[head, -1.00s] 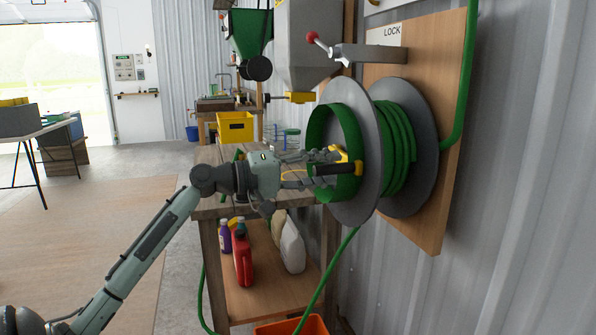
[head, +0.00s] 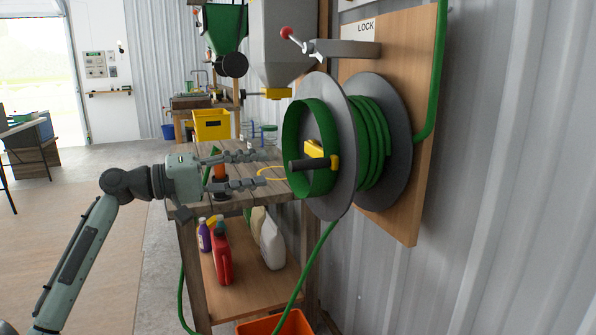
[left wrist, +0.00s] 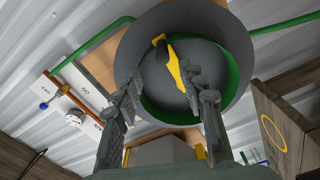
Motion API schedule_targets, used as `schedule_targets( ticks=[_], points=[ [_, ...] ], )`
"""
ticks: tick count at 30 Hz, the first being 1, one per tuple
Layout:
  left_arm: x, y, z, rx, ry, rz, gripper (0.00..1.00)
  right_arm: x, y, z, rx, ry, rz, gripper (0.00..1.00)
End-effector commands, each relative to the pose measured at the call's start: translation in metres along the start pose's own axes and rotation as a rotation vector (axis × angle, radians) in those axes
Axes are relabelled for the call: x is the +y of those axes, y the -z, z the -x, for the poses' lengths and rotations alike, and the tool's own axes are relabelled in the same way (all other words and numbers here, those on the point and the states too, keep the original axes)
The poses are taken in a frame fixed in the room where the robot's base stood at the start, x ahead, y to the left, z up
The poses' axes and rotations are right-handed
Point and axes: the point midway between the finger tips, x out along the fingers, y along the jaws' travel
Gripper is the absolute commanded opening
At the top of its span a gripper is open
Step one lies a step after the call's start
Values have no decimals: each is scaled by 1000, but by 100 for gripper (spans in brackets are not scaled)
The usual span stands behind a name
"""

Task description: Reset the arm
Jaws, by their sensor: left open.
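My left gripper (head: 262,170) is open and empty, in front of the wooden workbench and to the left of the hose reel (head: 338,147). Its fingers point right, toward the reel, and stand apart from the reel's black crank handle (head: 306,164) with the yellow base. In the left wrist view the open fingers (left wrist: 160,88) frame the reel's grey disc, and the yellow and black crank (left wrist: 172,62) shows beyond them. My left arm comes in from the lower left. My right gripper is not in view.
The lock lever (head: 335,48) with a red knob juts out above the reel. A green hose (head: 317,262) hangs below it toward an orange bin (head: 277,325). The workbench (head: 232,202) has bottles on its lower shelf. Open floor (head: 90,240) lies to the left.

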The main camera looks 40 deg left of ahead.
Motion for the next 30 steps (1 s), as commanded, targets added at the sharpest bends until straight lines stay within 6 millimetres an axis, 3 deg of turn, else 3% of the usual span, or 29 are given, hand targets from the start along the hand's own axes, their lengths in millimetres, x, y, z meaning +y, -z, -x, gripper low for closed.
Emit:
schedule_targets(
  ticks=[7,11,14,20,26,30],
  points=[
    [-3,-1,-1,0,6,0,41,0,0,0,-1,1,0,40],
    [-33,-9,-8,-3,69,-8,41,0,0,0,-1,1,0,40],
    [-82,-25,-18,-14,173,-30,41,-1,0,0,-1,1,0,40],
    [-201,-81,-28,-82,440,-112,41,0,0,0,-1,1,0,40],
    [-308,-158,-18,-212,696,-233,41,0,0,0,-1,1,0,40],
    [-372,-225,0,-346,862,-346,41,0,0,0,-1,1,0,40]
  ],
)
